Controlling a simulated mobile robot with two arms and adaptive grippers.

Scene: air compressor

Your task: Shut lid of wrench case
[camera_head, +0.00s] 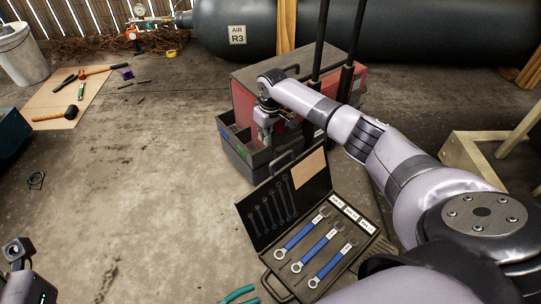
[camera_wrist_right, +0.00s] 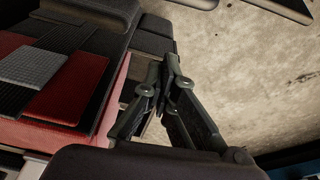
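The wrench case (camera_head: 315,250) lies open on the floor at the lower middle of the head view. Its base holds blue-handled wrenches under white labels. Its lid (camera_head: 283,205) stands tilted up on the left and back side, with wrench outlines and a tan patch inside. My right gripper (camera_head: 266,133) is beyond the lid, by the red toolbox and black tray, apart from the case. In the right wrist view its fingers (camera_wrist_right: 164,75) meet at the tips with nothing visible between them. Only a bit of my left arm shows at the lower left; its fingers are out of view.
A red and black toolbox (camera_head: 243,93) with a black tray (camera_head: 234,150) stands behind the case. A teal-handled tool (camera_head: 238,294) lies near its front. A wooden frame (camera_head: 470,158) is at the right. Bare concrete floor (camera_head: 150,200) is clear on the left.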

